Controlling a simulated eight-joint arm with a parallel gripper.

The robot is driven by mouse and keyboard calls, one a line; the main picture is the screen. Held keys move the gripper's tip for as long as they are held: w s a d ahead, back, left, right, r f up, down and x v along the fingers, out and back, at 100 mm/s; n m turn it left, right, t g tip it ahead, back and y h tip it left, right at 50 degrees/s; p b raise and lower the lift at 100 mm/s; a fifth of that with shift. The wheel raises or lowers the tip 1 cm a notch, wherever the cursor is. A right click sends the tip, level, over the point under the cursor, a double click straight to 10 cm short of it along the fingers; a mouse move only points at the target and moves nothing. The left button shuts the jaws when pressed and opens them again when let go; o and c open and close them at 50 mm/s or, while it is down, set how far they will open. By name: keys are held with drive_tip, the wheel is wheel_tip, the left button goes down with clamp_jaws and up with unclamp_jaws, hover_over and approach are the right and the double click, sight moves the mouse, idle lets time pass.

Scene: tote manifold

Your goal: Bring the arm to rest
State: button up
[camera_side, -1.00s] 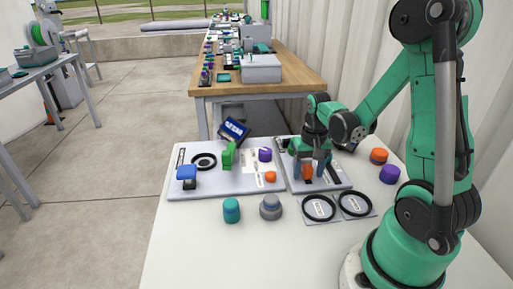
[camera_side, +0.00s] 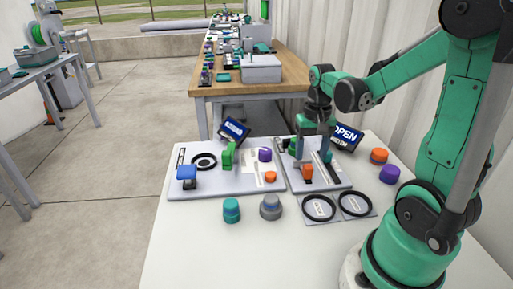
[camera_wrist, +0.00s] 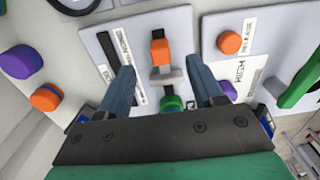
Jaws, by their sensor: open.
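My gripper (camera_side: 312,153) is open and empty, raised above the right-hand panel (camera_side: 331,183). In the wrist view its two fingers (camera_wrist: 167,82) stand wide apart. Between them, and below, are an orange slider block (camera_wrist: 160,52) and a green knob (camera_wrist: 172,103). The orange block also shows in the side view (camera_side: 307,171), in front of and below the fingers, apart from them as far as I can see. A screen reading OPEN (camera_side: 346,136) stands behind the panel, partly hidden by my gripper.
The left panel (camera_side: 215,187) carries a blue block (camera_side: 187,173), a green upright (camera_side: 228,155) and an orange knob (camera_side: 270,176). Teal (camera_side: 231,210) and grey (camera_side: 270,206) knobs stand in front. Two black rings (camera_side: 319,208) and orange and purple caps (camera_side: 389,174) lie to the right.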

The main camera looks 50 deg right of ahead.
drive_tip(key=w+a+r+n+t, duration=0.1)
drive_tip(key=a+r+n+t, duration=0.2)
drive_tip(key=a, duration=0.4)
drive_tip(key=w+a+r+n+t, duration=0.2)
drive_tip(key=a+r+n+t, duration=0.1)
drive_tip(key=a+n, duration=0.3)
drive_tip(key=a+t, duration=0.1)
drive_tip(key=a, duration=0.1)
drive_tip(key=shift+a+r, duration=0.2)
drive_tip(key=shift+a, duration=0.1)
